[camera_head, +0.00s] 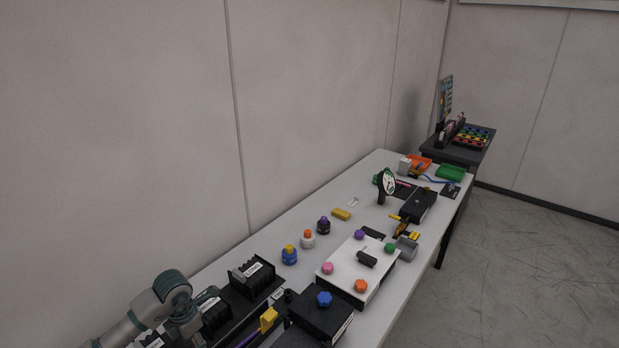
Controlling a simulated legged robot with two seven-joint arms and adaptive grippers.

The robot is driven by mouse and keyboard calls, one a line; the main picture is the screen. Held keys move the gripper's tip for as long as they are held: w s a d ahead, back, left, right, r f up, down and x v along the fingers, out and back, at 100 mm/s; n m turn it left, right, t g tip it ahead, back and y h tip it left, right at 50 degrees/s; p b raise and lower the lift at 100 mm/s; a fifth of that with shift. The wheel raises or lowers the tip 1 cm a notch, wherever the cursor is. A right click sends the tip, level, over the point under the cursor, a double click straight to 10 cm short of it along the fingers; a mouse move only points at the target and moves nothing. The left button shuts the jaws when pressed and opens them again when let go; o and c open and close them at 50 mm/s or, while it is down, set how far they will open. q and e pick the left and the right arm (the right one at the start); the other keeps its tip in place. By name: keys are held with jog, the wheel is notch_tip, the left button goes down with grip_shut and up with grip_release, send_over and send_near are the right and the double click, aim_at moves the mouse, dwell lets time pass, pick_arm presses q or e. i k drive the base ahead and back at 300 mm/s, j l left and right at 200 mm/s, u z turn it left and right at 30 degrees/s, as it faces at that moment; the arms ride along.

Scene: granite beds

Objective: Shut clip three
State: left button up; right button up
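Black, ribbed clip-like blocks with white labels stand in a row at the table's lower left. The farthest block (252,276) is fully visible, and a nearer block (214,315) is partly hidden by my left arm. Another label shows at the bottom edge. The labels are too small to read, so I cannot tell which is clip three or whether it is open. My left arm reaches in from the lower left with its joint above the near blocks. Its fingertips cannot be made out. My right gripper is out of view.
On the white table (305,206), a black box with a blue knob (323,299) and a yellow-tipped part (268,319) sit right of the blocks. A white panel with colored knobs (346,268) lies farther right, and several small bottles (290,255) stand behind. A wall runs along the left.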

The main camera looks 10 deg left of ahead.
aim_at(267, 319)
jog(key=k+l, duration=0.75)
jog(key=l, duration=0.25)
jog(key=k+l, duration=0.4)
